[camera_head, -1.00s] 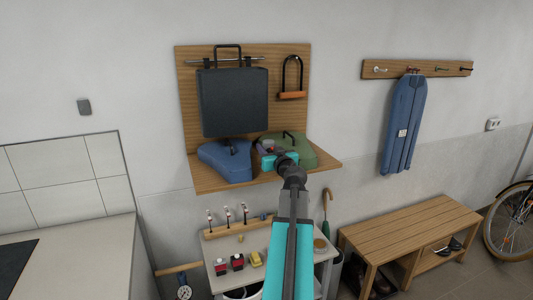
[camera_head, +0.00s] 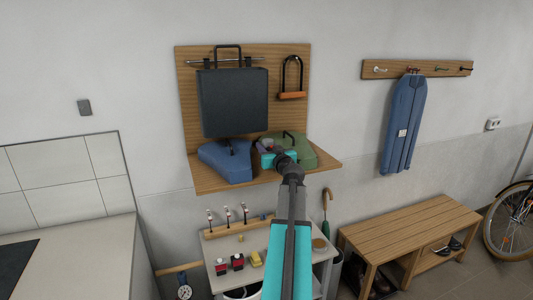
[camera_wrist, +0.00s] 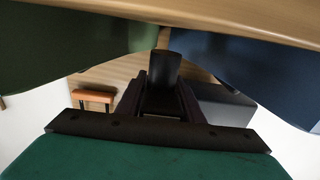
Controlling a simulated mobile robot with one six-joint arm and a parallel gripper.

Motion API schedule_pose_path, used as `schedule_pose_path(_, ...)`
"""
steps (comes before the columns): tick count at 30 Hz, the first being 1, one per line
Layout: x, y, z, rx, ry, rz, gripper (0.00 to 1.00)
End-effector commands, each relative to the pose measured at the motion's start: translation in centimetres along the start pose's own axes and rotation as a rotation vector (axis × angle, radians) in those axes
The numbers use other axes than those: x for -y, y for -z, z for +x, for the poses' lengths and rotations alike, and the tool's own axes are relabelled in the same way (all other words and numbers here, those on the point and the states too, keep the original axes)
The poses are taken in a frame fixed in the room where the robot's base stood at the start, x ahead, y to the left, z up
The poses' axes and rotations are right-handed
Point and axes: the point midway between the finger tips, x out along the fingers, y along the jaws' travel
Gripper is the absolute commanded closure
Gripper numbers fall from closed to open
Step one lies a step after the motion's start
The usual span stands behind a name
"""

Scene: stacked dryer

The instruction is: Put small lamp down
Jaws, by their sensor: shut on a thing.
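The small lamp shows in the wrist view as a short dark cylinder (camera_wrist: 164,66) between my fingers. My gripper (camera_wrist: 160,98) is shut on it. In the head view my gripper (camera_head: 278,157) is over the wooden shelf (camera_head: 325,170), between the blue case (camera_head: 222,163) and the green case (camera_head: 303,153). Only a small greyish-purple bit (camera_head: 265,145) shows by the gripper there, and I cannot tell whether it is the lamp. The wrist view is upside down, with the shelf edge (camera_wrist: 230,15) at the top. I cannot tell whether the lamp touches the shelf.
A dark case (camera_head: 233,102) hangs on the backboard above the shelf, beside a lock with an orange bar (camera_head: 292,95). The blue and green cases stand close on both sides. Below is a small table (camera_head: 220,283) with bottles. A wooden bench (camera_head: 410,228) stands at right.

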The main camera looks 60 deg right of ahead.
Motion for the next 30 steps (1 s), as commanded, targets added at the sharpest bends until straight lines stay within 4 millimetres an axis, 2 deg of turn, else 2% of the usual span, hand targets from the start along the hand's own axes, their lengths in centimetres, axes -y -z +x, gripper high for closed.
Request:
schedule_pose_path(10,0.0,-2.3,-0.1,0.000,-0.001,0.002,0.97)
schedule_pose_path(26,0.0,-2.8,-0.1,0.001,-0.001,0.001,0.97)
schedule_pose_path(27,0.0,-2.9,-0.1,0.001,-0.001,0.001,0.63)
schedule_pose_path(30,0.0,-2.9,-0.1,0.001,-0.001,0.000,0.47)
